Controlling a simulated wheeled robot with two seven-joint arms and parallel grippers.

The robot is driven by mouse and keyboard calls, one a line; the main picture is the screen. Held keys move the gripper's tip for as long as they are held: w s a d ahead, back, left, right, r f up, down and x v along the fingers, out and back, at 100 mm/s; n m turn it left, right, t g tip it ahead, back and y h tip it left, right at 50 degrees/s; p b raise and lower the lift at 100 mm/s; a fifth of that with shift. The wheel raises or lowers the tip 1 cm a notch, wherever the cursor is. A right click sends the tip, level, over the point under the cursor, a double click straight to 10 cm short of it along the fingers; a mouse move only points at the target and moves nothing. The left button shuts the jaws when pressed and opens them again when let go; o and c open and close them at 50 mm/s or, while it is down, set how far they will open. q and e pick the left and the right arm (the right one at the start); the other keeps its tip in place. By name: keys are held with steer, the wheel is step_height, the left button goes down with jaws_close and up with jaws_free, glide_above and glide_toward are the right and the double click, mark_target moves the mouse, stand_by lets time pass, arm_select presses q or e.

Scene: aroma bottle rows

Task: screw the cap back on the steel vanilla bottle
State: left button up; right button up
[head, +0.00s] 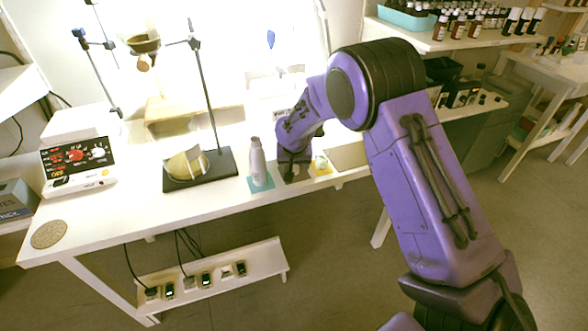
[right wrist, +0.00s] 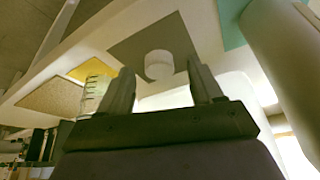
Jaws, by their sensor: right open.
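The steel bottle (head: 258,165) stands upright and without a cap on a teal mat (head: 262,186). In the right wrist view the bottle (right wrist: 285,60) is a large pale cylinder at the right. A round whitish cap (right wrist: 158,66) lies on a dark grey mat (right wrist: 130,48). My right gripper (head: 293,172) is low over the grey mat, just right of the bottle. In the right wrist view, the open fingers of the right gripper (right wrist: 160,85) point at the cap, which shows between their tips. The gripper hides the cap in the head view. My left gripper is not in view.
Right of the grey mat, a small glass vessel (head: 320,163) stands on a yellow mat (head: 323,172). A stand with a dark base (head: 228,172) is left of the bottle. A white device with a display (head: 78,158) is at far left. The table's front left is mostly clear.

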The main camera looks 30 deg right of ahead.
steer(key=shift+w+d+f, duration=0.1)
steer(key=shift+f, duration=0.25)
steer(key=c, duration=1.1)
steer(key=shift+r, duration=0.1)
